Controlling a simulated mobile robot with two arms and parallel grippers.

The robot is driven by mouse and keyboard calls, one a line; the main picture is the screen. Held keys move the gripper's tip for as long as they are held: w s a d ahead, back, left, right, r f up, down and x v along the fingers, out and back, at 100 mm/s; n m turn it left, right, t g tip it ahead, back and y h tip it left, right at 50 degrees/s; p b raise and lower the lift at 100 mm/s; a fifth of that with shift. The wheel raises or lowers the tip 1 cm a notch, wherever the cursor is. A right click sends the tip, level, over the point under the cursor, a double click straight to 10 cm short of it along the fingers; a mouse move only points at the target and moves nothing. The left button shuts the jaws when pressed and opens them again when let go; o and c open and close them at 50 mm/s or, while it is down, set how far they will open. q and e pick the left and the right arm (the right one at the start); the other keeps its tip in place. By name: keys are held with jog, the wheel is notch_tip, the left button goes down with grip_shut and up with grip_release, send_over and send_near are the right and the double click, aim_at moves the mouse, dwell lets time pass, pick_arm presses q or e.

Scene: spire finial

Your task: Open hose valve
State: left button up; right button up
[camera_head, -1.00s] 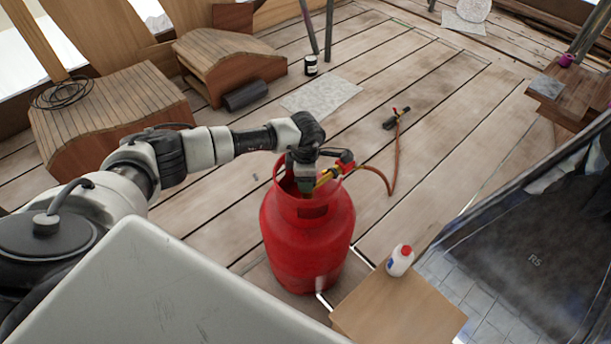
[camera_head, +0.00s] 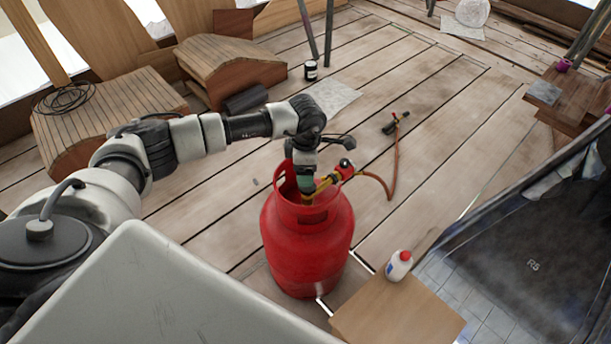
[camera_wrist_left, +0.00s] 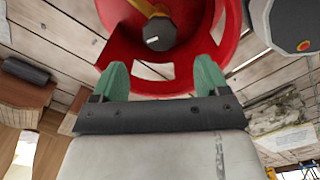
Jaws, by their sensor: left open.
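A red gas cylinder (camera_head: 308,245) stands upright on the deck. Its collar surrounds a dark round knob with a white mark (camera_wrist_left: 158,35) on a yellow stem, seen in the left wrist view. A red fitting (camera_head: 345,168) on a yellow stem joins an orange hose (camera_head: 388,185) beside the collar. My left gripper (camera_head: 306,190) points down at the collar top. In the left wrist view its green fingers (camera_wrist_left: 162,76) are apart, with nothing held between them. The knob lies ahead of the gap. In the head view the gripper partly hides the knob area. My right gripper is out of view.
The hose leads to a black torch (camera_head: 395,122) on the deck. Slatted wooden boxes (camera_head: 105,110) stand at left. The deck right of the cylinder is mostly clear.

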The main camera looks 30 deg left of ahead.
pick_arm(q)
notch_tip(320, 180, up, 4)
jog(key=shift+r, duration=0.1)
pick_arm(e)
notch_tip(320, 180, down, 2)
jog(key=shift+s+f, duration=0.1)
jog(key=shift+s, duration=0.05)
